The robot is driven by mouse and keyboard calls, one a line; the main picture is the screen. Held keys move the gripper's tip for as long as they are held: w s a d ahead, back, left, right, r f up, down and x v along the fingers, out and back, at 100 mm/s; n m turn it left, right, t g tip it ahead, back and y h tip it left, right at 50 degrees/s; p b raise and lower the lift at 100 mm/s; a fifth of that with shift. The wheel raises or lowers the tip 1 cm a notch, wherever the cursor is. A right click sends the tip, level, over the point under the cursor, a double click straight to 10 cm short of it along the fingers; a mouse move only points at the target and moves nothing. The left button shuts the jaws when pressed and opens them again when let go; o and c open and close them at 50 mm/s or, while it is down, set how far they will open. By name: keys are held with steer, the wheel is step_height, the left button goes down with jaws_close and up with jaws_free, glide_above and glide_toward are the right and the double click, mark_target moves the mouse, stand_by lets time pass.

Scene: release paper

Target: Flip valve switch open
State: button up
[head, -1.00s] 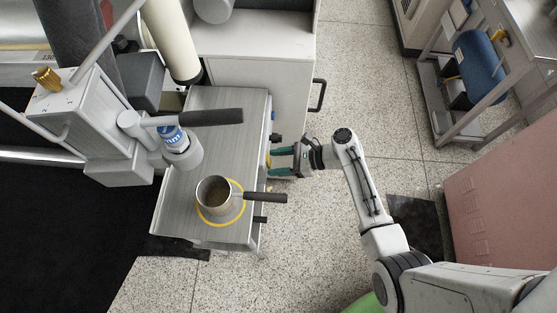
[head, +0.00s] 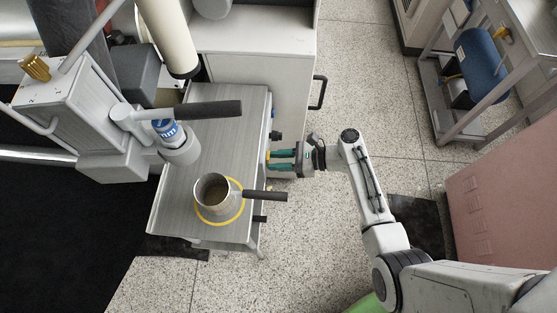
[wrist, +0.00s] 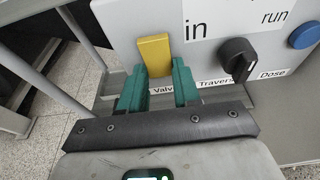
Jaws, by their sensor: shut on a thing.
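The yellow valve switch (wrist: 154,50) stands out from a grey panel in the wrist view, above a partly covered label beginning "Valv". My gripper (wrist: 159,68) has its two green fingers on either side of the switch's lower part and is shut on it. In the head view, my gripper (head: 269,160) reaches leftward to the right side of the grey stand (head: 232,110). The switch is too small to make out clearly there.
A black knob (wrist: 238,55) and a blue button (wrist: 305,35) sit to the right on the panel. A metal pot (head: 211,192) stands on a yellow ring on the stand, its dark handle (head: 265,196) jutting out near my gripper. The speckled floor (head: 350,85) behind is clear.

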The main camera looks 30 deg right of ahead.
steer(key=shift+f+t+y+b, duration=0.2)
steer(key=shift+t+y+b, duration=0.2)
steer(key=shift+y+b, duration=0.1)
steer(key=o, duration=1.1)
steer(key=shift+c, duration=0.2)
steer(key=v, duration=1)
steer(key=shift+s+d, duration=0.25)
steer(key=shift+d, duration=0.05)
steer(key=shift+f, duration=0.1)
